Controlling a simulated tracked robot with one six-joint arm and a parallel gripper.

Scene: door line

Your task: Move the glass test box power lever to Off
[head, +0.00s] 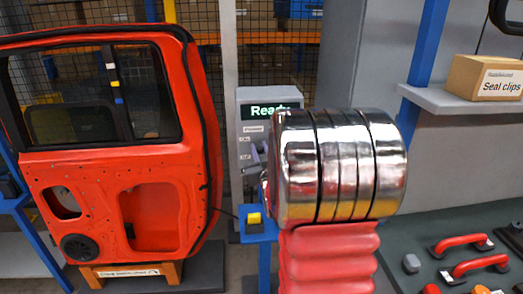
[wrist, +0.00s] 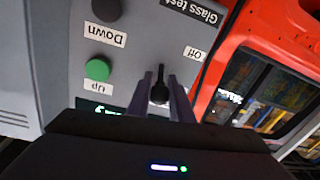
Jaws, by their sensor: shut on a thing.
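The glass test box (head: 258,98) is a grey panel with a lit "Ready" display, standing right of the red door in the head view. Its face fills the upper left of the wrist view (wrist: 60,60), upside down. The dark power lever (wrist: 160,92) stands between the two fingers of my gripper (wrist: 162,90), which is shut on it. The "Off" label (wrist: 194,53) is above and right of the lever in the wrist view. In the head view my gripper (head: 254,157) is at the box's lower face; the lever cannot be made out there.
Green "Up" (wrist: 98,69) and dark "Down" (wrist: 107,9) buttons sit left of the lever in the wrist view. The red door (head: 100,160) stands close to the box. A yellow-topped button box (head: 254,222) is below. A seal clips carton (head: 486,78) sits on the right shelf.

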